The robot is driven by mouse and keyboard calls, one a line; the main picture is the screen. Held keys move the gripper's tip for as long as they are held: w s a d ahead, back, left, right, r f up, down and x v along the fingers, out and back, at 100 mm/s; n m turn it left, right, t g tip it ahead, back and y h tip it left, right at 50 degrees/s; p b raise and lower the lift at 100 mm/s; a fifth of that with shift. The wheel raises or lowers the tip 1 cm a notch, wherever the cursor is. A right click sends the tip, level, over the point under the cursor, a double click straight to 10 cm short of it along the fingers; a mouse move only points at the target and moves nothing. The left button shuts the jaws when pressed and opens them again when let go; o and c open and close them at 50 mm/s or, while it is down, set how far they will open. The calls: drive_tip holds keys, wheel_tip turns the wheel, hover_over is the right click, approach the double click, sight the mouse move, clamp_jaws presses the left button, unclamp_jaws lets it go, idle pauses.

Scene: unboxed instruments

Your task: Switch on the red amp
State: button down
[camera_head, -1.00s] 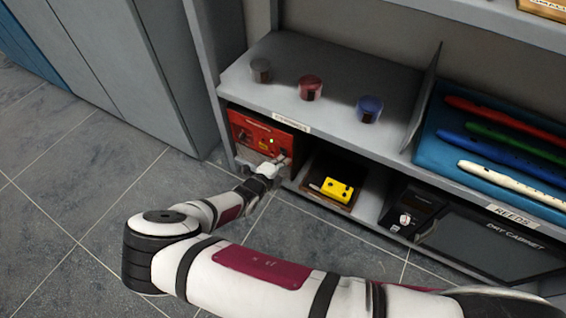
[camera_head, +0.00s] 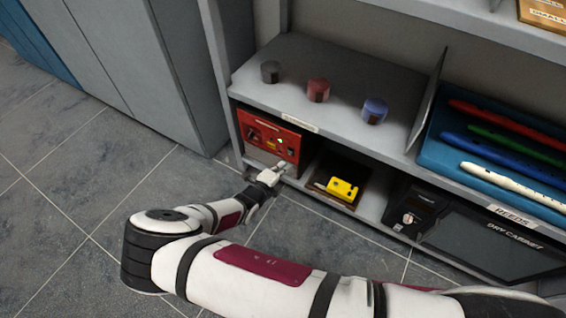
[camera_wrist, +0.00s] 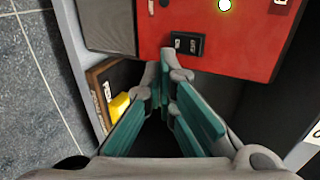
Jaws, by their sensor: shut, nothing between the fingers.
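The red amp (camera_head: 262,140) stands in the lower left bay of the shelf. In the wrist view its red front (camera_wrist: 205,62) fills the upper part. A black rocker switch (camera_wrist: 187,43) sits on that front, with markings too small to read surely. A round indicator lamp (camera_wrist: 225,5) near it glows with a green rim. My gripper (camera_head: 281,169) is in front of the amp's lower right part. In the wrist view my gripper (camera_wrist: 166,72) is shut and empty, its fingertips just below the switch; I cannot tell whether they touch the amp.
A yellow box (camera_head: 342,188) sits in the bay to the right of the amp, with a dark dry cabinet (camera_head: 490,240) beyond. Grey, red and blue knob-like pieces stand on the shelf (camera_head: 345,85) above. The floor (camera_head: 70,200) is clear.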

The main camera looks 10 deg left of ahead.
drive_tip(key=f+p+v, duration=0.2)
drive_tip(key=v, duration=0.7)
drive_tip(key=shift+s+a+p, duration=0.15)
drive_tip(key=shift+s+p, duration=0.15)
drive_tip(key=shift+s, duration=0.25)
drive_tip(key=shift+r, duration=0.2)
